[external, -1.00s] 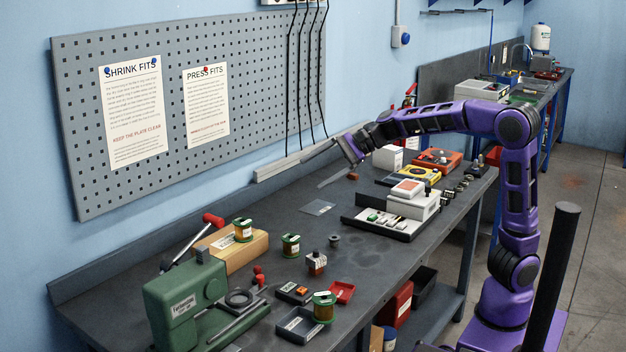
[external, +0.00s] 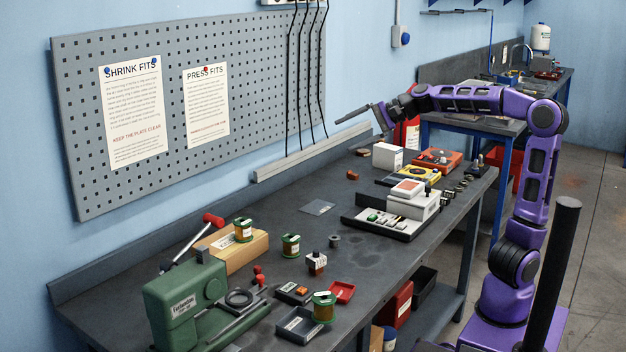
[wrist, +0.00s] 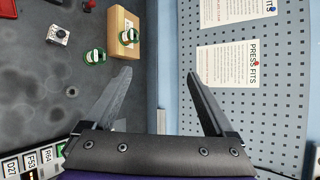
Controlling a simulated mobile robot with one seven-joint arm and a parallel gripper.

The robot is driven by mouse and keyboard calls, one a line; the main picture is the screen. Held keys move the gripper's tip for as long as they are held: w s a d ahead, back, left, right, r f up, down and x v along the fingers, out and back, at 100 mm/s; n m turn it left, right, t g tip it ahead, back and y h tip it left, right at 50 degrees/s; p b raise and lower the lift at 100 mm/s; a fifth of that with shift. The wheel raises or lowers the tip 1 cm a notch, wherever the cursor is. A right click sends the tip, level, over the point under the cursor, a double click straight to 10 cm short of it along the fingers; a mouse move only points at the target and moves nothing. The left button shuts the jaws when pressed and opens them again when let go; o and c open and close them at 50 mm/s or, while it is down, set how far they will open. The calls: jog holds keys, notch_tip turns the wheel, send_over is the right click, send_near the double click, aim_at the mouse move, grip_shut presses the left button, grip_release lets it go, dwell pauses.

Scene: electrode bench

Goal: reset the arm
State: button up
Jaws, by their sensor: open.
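My gripper (external: 368,119) is raised over the far part of the bench, near the back wall, at the end of my purple arm. In the wrist view my gripper (wrist: 160,75) has its two dark fingers spread wide with nothing between them. The bench edge and the pegboard show beyond the fingers. It touches nothing that I can see.
The dark bench (external: 270,240) carries a green press (external: 187,300), wire spools (external: 290,245), a wooden block (external: 232,250), a grey-white device (external: 412,203) and a white box (external: 387,157). A pegboard (external: 260,90) hangs behind. The air around the gripper is mostly clear.

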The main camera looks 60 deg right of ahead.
jog(key=s+a+f+n+g+h, duration=0.1)
jog(key=s+f+n+h, duration=0.1)
jog(key=s+f+n, duration=0.3)
jog(key=s+a+f+n+g+h+p, duration=0.1)
jog(key=s+f+n, duration=0.4)
jog(key=s, duration=0.8)
jog(key=s+a+f+n+g+h+p, duration=0.1)
jog(key=s+f+n+h, duration=0.3)
jog(key=s, duration=0.5)
jog(key=shift+f+n+g, duration=0.5)
jog(key=shift+n+g, duration=0.4)
jog(key=shift+o, duration=0.4)
jog(key=shift+w+r, duration=0.1)
